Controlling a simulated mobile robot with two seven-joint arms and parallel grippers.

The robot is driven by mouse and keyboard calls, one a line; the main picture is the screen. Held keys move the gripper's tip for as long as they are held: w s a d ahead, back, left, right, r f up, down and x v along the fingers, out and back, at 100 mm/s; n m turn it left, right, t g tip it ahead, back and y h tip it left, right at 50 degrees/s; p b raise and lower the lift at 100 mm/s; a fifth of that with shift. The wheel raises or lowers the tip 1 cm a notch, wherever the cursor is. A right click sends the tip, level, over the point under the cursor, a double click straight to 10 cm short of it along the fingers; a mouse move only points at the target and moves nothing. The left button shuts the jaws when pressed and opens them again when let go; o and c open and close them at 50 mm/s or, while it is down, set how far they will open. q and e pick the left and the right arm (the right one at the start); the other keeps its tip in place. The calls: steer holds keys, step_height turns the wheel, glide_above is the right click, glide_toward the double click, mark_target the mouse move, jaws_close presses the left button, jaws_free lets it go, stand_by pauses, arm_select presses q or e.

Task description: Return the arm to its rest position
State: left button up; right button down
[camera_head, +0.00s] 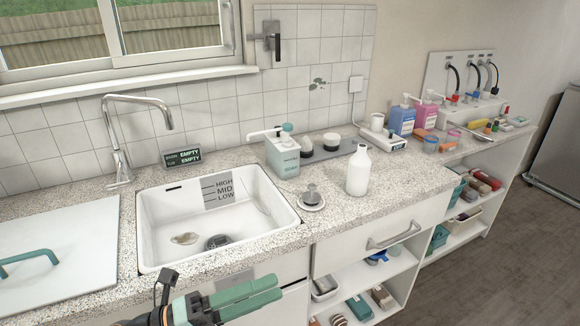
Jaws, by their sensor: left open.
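My left gripper (280,288) is at the bottom of the head view, low in front of the counter's front edge and just below the sink. Its two green fingers point right. They look close together from this angle but are open, and nothing shows between them. Only the wrist end of my left arm (165,312) shows; the rest is below the picture. My right gripper is not in view.
The white sink (270,236) and granite counter (375,205) lie behind the gripper. A white panel with a green handle (85,240) is at left. A white bottle (358,175) and pump dispenser (284,158) stand right of the sink. Open shelves (395,268) are below.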

arm_select(q)
steer(key=w+a+f+n+t+y+p, duration=0.1)
steer(key=a+f+n+t+y, duration=0.4)
steer(key=f+n, duration=0.5)
steer(key=w+a+f+n+t+y+p, duration=0.15)
steer(key=a+f+n+t+y, duration=0.3)
steer(key=n+y, duration=0.65)
steer(key=s+a+f+n+g, duration=0.3)
steer(key=s+f+n+g, duration=0.4)
steer(key=s+f+n, duration=0.3)
steer(key=s+f, duration=0.3)
steer(key=f, duration=0.2)
steer(key=shift+f+n+p, duration=0.3)
steer(key=shift+f+n, duration=0.1)
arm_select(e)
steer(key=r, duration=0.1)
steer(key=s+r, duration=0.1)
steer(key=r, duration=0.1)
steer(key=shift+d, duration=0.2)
